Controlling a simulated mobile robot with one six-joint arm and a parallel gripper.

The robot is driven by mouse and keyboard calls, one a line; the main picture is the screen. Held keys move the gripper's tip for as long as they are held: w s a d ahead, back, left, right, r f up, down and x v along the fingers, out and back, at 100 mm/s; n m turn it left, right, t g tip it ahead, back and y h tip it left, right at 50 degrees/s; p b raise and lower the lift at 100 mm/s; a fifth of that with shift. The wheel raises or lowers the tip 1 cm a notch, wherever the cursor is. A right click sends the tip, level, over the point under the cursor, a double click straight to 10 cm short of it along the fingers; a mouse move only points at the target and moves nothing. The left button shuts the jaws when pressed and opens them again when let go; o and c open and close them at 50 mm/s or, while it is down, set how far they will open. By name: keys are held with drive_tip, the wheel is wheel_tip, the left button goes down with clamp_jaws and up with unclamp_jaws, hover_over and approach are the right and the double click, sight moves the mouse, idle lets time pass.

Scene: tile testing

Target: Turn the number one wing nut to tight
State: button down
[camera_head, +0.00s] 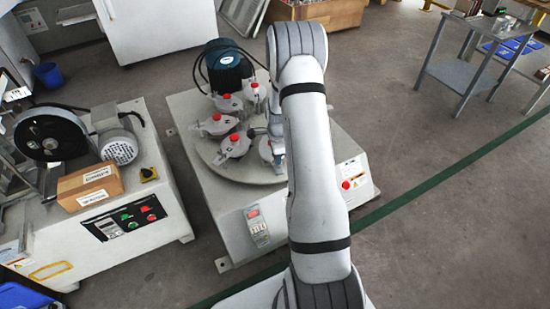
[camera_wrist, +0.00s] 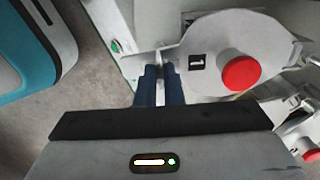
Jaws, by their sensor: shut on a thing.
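The number one unit (camera_wrist: 215,45) is a light grey housing with a black "1" label and a red knob (camera_wrist: 241,71) in the wrist view. My gripper (camera_wrist: 161,72) has its two dark blue fingers close together at the left end of this housing. They are shut on the number one wing nut, which is mostly hidden between the fingertips; its turn angle cannot be read. In the head view my arm covers the gripper and part of the round table (camera_head: 232,172), where several similar red-knobbed units stand.
Other red-knobbed units (camera_head: 217,123) crowd the table. A machine with a cardboard box (camera_head: 90,187) is at left.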

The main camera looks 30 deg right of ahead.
drive_tip(key=c, duration=1.6)
unclamp_jaws()
drive_tip(key=shift+o, duration=0.2)
wheel_tip(320, 180, up, 8)
drive_tip(key=shift+f+p, duration=0.1)
drive_tip(key=shift+p, duration=1.1)
